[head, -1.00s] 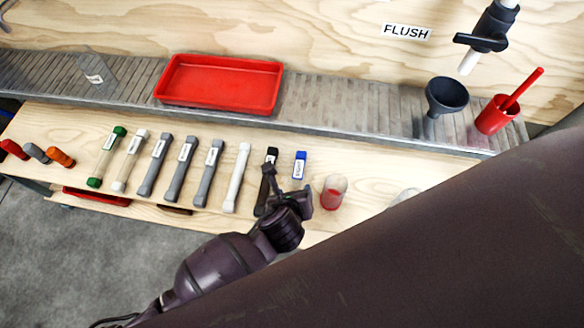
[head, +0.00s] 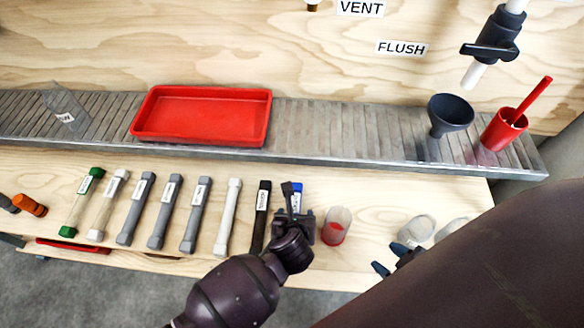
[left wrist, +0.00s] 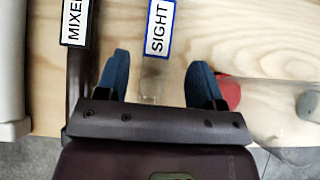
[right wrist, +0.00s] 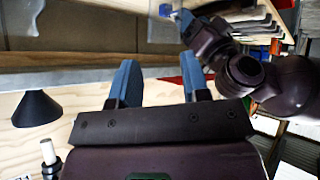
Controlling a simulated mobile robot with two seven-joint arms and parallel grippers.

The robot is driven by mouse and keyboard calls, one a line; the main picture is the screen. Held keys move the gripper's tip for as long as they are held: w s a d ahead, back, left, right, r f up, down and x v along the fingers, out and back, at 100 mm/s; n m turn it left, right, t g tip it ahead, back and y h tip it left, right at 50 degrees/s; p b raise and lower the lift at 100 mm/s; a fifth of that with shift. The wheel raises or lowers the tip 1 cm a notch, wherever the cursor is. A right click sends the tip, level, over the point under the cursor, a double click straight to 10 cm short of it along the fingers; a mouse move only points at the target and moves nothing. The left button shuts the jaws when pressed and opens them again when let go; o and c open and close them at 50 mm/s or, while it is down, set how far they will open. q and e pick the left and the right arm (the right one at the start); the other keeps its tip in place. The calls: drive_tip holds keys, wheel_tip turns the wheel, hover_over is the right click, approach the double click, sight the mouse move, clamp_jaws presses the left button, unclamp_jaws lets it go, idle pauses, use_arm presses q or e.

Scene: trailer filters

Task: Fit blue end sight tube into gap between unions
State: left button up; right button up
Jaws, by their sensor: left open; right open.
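The blue end sight tube (head: 297,187) lies on the wooden bench at the right end of a row of tubes, its blue end showing beyond my left gripper. In the left wrist view its blue-edged SIGHT label (left wrist: 158,30) sits ahead of and between the fingers, and its clear body is faint. My left gripper (head: 300,215) is open above the tube; its open fingers also show in the left wrist view (left wrist: 160,63). My right gripper (head: 386,264) is open and empty, partly hidden behind my arm; it also shows in the right wrist view (right wrist: 158,62). No unions are recognisable.
A black MIXED-type tube (head: 260,215) lies close left of the sight tube. A red-bottomed clear cup (head: 335,226) stands close right. Behind are a red tray (head: 203,115), a dark funnel (head: 448,115) and a red cup (head: 503,130) on the metal ledge. Clear cups (head: 416,231) stand near my right arm.

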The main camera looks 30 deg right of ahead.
sight(295, 211)
use_arm(q)
drive_tip(key=b+x, duration=0.1)
drive_tip(key=x, duration=0.2)
drive_tip(key=shift+w+f+b, duration=0.1)
drive_tip(key=shift+f+b, duration=0.3)
drive_tip(key=shift+w+d, duration=0.1)
drive_tip(key=shift+w, duration=0.25)
drive_tip(key=shift+c, duration=0.4)
drive_tip(key=c, duration=1)
